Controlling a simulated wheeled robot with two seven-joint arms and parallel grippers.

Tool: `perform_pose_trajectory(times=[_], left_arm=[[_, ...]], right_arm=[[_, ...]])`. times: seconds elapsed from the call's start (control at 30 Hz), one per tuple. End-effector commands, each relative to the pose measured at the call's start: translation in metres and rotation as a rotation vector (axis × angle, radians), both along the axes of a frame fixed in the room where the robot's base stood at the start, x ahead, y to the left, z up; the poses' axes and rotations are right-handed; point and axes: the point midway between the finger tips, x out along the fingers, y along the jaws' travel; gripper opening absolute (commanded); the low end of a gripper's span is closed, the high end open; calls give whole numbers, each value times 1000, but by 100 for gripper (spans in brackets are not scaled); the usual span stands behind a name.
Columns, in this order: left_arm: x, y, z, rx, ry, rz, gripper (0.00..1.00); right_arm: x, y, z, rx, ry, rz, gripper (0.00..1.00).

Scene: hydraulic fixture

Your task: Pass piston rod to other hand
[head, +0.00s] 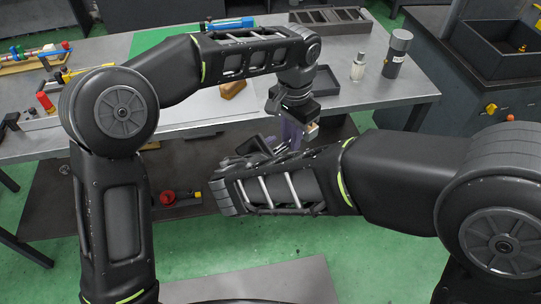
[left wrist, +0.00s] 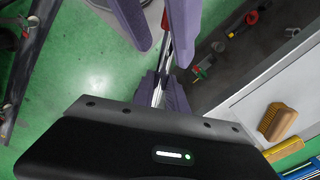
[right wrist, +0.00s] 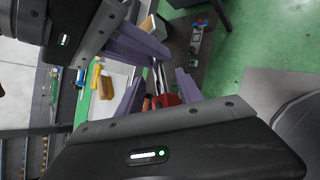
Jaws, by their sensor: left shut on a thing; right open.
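The piston rod is a thin silver rod; it shows in the left wrist view (left wrist: 157,93) and the right wrist view (right wrist: 157,76). My left gripper (left wrist: 166,82) is shut on it with purple fingers. A red part shows near the rod's far end in both wrist views. My right gripper (right wrist: 160,88) is open, its purple fingers on either side of the rod's red end. I cannot tell whether they touch it. In the head view the left gripper (head: 290,128) and right gripper (head: 275,146) meet in front of the table edge, and the rod is mostly hidden.
The grey workbench (head: 400,90) stands behind the grippers. On it are a wooden brush (head: 232,88), a clear bottle (head: 358,67), a dark cylinder (head: 397,53) and a divided tray (head: 330,20). A red valve (head: 167,197) sits low under the bench.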

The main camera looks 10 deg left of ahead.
Motion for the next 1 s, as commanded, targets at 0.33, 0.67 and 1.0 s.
perform_pose_trajectory(times=[0.33, 0.67, 1.0], left_arm=[[0, 0, 0, -1, -1, 0, 0], [0, 0, 0, -1, -1, 0, 0], [0, 0, 0, -1, -1, 0, 0]], right_arm=[[18, -3, -13, 1, 0, 1, 43], [18, -3, -13, 1, 0, 1, 32], [18, -3, -13, 1, 0, 1, 4]])
